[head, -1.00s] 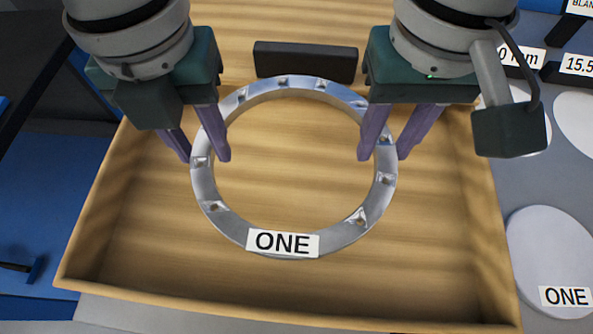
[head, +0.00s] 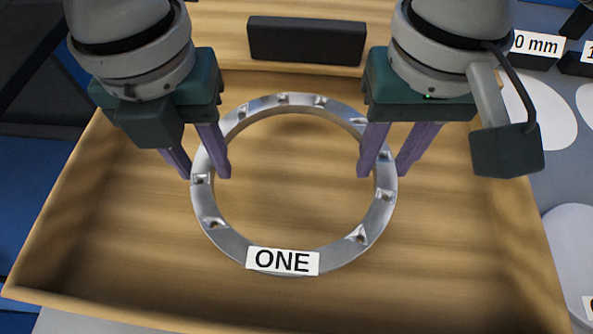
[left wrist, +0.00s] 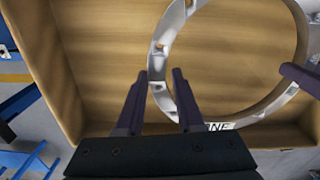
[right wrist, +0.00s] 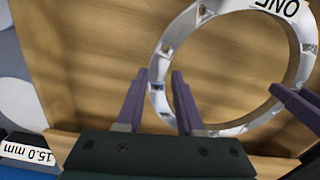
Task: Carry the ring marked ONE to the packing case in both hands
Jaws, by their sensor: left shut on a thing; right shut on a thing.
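The silver ring marked ONE (head: 232,241) has bolt holes around its flange and a white label at its front. My left gripper (head: 203,178) is shut on its left side, one finger inside and one outside. My right gripper (head: 382,176) is shut on its right side in the same way. The ring looks level and is over the inside of the wooden packing case (head: 535,270). I cannot tell how far it is above the floor. The ring also shows in the left wrist view (left wrist: 182,95) and the right wrist view (right wrist: 160,68).
A dark block (head: 306,40) is at the case's back edge. Pale discs (head: 545,110) and a plate marked 0 mm (head: 536,44) lie to the right. A plate marked 15.0 mm (right wrist: 27,153) shows in the right wrist view. Bare case floor surrounds the ring.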

